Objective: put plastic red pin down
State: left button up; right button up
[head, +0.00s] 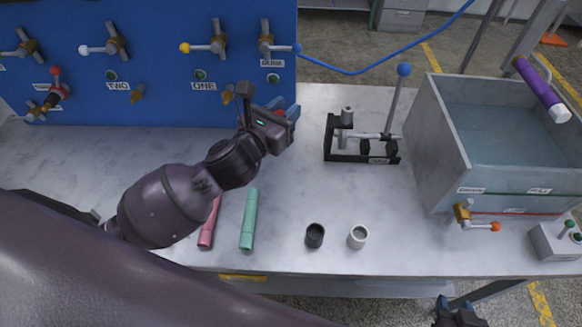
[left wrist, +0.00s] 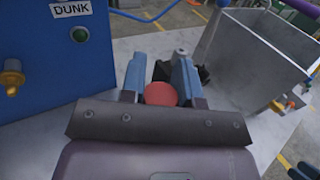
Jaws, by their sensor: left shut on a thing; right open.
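My left gripper (head: 287,115) is shut on the red pin and holds it in front of the blue panel's lower right corner. In the left wrist view, the red pin's round end (left wrist: 160,94) shows between the two blue-grey fingers of my left gripper (left wrist: 160,75). The rest of the pin is hidden by the gripper, and I cannot tell whether it touches the table. My right gripper (head: 458,312) is open at the bottom edge of the head view, partly cut off, beyond the table's front edge.
A pink-red tube (head: 208,225) and a green tube (head: 249,220) lie on the marble table (head: 290,190). A black cup (head: 315,236) and a white cup (head: 358,237) stand near its front. A black stand with a lever (head: 345,155) and a grey water tank (head: 430,150) are to the right.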

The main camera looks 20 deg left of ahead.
pick_arm(q)
jog(key=w+d+m+g+h+b, duration=0.4)
jog(key=w+m+g+h+b, duration=0.1)
jog(key=m+g+h, duration=0.6)
jog(key=f+g+b, duration=0.1)
jog(key=f, duration=0.5)
jog(key=w+a+f+m+h+b, duration=0.1)
jog(key=f+b, duration=0.1)
jog(key=f, duration=0.5)
jog(key=a+f+g+h+b, duration=0.1)
jog(key=f, duration=0.5)
jog(key=shift+w+a+f+m+g+b, duration=0.15)
jog(key=shift+w+f+m+g+b, duration=0.05)
jog(key=shift+f+m+g+b, duration=0.15)
jog(key=shift+f, duration=0.2)
jog(key=o, duration=1)
pick_arm(e)
notch_tip(320, 180, down, 10)
jog(key=shift+s+a+g, duration=0.15)
jog(key=shift+a+g, duration=0.05)
jog(key=shift+g, duration=0.1)
